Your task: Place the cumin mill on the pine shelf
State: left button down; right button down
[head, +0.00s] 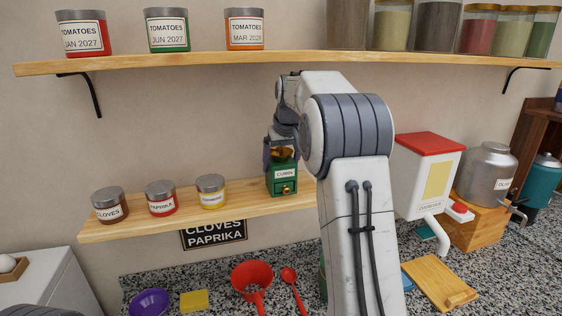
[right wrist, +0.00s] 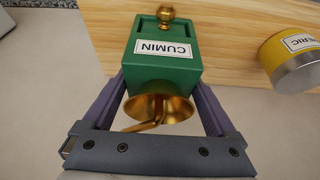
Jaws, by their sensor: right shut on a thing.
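The cumin mill (head: 284,182) is a green box with a brass hopper, a small brass knob and a CUMIN label. My right gripper (head: 281,158) is shut on it from above, with one finger on each side in the right wrist view (right wrist: 160,92). The mill (right wrist: 165,68) looks upright at the right part of the lower pine shelf (head: 135,225). Its base overlaps the shelf's front edge in the head view; I cannot tell whether it touches the board. The shelf's right end is hidden by my right arm. My left gripper is not in view.
An upper shelf (head: 200,61) with tins and jars is above. A white dispenser (head: 425,180) stands right of my arm.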

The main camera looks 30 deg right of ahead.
aim_at(284, 165)
jog(key=shift+f, duration=0.1)
grip_release()
jog(key=shift+r, duration=0.25)
jog(key=s+b, duration=0.3)
jog(key=shift+a+r, duration=0.2)
jog(key=shift+a, duration=0.2)
jog(key=s+a+b, duration=0.2)
jog(key=s+b, duration=0.2)
jog(key=s, duration=0.5)
jog(key=shift+a+r, duration=0.2)
jog(key=shift+r, duration=0.1)
